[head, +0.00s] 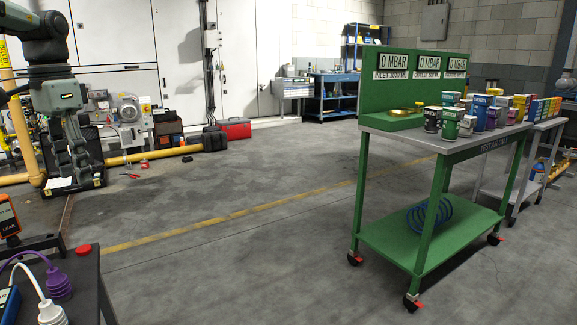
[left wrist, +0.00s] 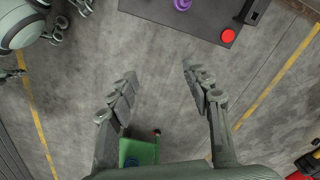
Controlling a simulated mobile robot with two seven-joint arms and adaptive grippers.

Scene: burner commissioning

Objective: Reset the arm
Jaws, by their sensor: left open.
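My left arm, grey-green, hangs in from the upper left in the head view. Its gripper (head: 80,165) points down in front of the burner machine, above the floor. In the left wrist view the two fingers of my left gripper (left wrist: 157,78) are spread wide apart. Only bare floor shows between the fingertips, and nothing is held. My right gripper does not show in the head view, and I cannot make it out in the left wrist view.
A dark bench (head: 88,268) with plugs and a red button (head: 83,249) is at the lower left. A red toolbox (head: 234,128) stands at the back. The middle floor is clear.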

